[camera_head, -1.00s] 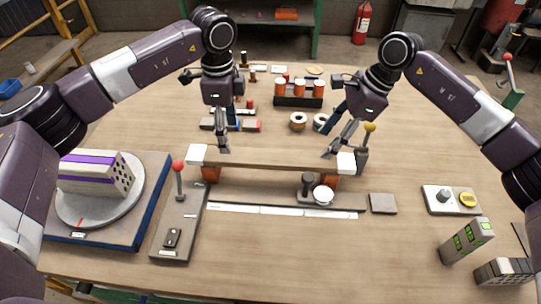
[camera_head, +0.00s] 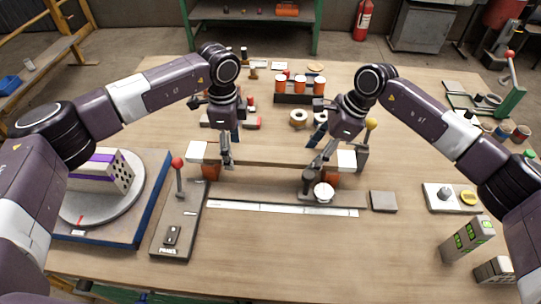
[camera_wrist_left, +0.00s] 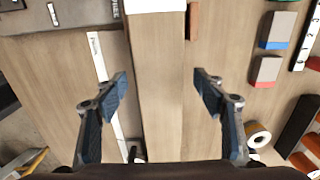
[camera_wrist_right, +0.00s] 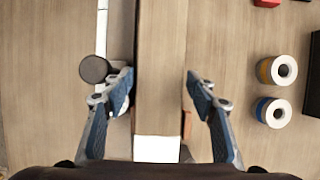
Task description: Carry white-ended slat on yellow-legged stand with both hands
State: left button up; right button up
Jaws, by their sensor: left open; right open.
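The long wooden slat (camera_head: 275,156) with white ends rests across two orange-brown blocks, left (camera_head: 210,173) and right (camera_head: 331,181). Its left white end (camera_head: 199,150) and right white end (camera_head: 347,161) show. My left gripper (camera_head: 231,152) is open over the slat, inward of its left end; the left wrist view shows the slat (camera_wrist_left: 163,80) between the fingers. My right gripper (camera_head: 318,150) is open near the right end; the right wrist view shows the slat (camera_wrist_right: 161,65) between its fingers. I cannot tell whether any finger touches it.
A red-knobbed lever box (camera_head: 180,225) stands left of the slat, and a yellow-knobbed lever (camera_head: 370,125) by its right end. A dark knob (camera_head: 308,182) stands in front. Tape rolls (camera_head: 298,118) lie behind. The front middle table is clear.

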pick_arm(q)
jog(key=c, duration=1.2)
pick_arm(e)
jog(key=c, duration=1.2)
pick_arm(q)
jog(key=c, duration=0.3)
jog(key=shift+c, duration=0.2)
pick_arm(e)
jog(key=shift+r, duration=0.1)
pick_arm(q)
jog(key=shift+r, duration=0.1)
